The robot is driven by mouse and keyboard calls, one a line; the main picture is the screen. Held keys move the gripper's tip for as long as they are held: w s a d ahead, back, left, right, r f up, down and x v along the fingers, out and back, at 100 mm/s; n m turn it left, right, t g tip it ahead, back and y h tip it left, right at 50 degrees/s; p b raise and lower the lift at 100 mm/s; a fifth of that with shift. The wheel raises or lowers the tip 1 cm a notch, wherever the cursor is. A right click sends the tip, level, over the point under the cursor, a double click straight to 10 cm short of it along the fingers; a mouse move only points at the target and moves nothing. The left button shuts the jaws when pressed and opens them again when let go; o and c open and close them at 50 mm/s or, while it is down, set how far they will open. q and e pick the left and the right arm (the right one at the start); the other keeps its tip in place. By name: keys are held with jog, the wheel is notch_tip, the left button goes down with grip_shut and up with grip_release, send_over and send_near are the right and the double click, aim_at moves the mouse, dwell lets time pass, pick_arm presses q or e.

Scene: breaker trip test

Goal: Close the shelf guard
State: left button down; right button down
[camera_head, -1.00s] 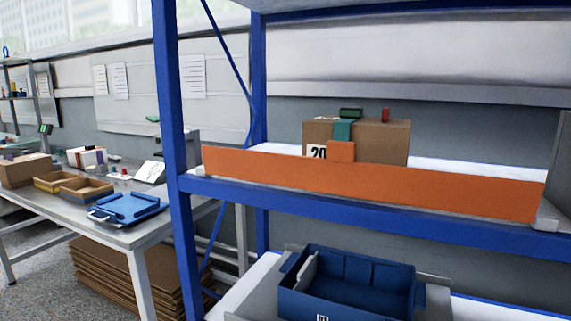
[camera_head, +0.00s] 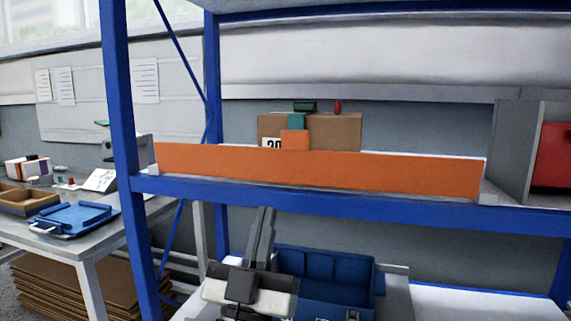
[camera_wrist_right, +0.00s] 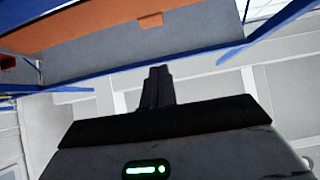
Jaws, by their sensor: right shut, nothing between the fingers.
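The shelf guard (camera_head: 320,173) is a long orange panel standing upright along the front edge of the blue shelf (camera_head: 330,207). An orange tab (camera_head: 295,140) sticks up from its top edge. The guard also shows in the right wrist view (camera_wrist_right: 85,38), at the upper left. My right gripper (camera_head: 265,212) is in front of the lower level, below the guard and apart from it. Its fingers point up and are shut with nothing between them; they also show in the right wrist view (camera_wrist_right: 158,72). My left gripper is not in view.
Behind the guard stands a cardboard box (camera_head: 335,130) with green and red items on top. A blue bin (camera_head: 330,275) sits on the lower level, partly behind my right gripper. A blue upright (camera_head: 125,150) bounds the shelf's left. A grey divider (camera_head: 512,150) stands at right.

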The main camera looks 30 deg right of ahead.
aim_at(292, 139)
jog(key=x, duration=0.4)
jog(key=d+f+x, duration=0.1)
jog(key=x, duration=0.3)
jog(key=w+p+x, duration=0.1)
jog(key=x, duration=0.3)
jog(key=shift+d+f, duration=0.2)
jog(key=shift+d, duration=0.05)
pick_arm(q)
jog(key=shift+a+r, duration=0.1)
pick_arm(e)
jog(key=shift+w+d, duration=0.3)
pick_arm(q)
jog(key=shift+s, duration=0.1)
pick_arm(e)
jog(key=shift+r, duration=0.1)
jog(key=p, duration=0.2)
jog(key=r+p, duration=0.1)
jog(key=p, duration=0.1)
jog(key=shift+w+d+g+y, duration=0.3)
jog(key=shift+d+p, duration=0.1)
jog(key=shift+p, duration=0.9)
jog(key=shift+d+f+g, duration=0.1)
jog(key=shift+g, duration=0.3)
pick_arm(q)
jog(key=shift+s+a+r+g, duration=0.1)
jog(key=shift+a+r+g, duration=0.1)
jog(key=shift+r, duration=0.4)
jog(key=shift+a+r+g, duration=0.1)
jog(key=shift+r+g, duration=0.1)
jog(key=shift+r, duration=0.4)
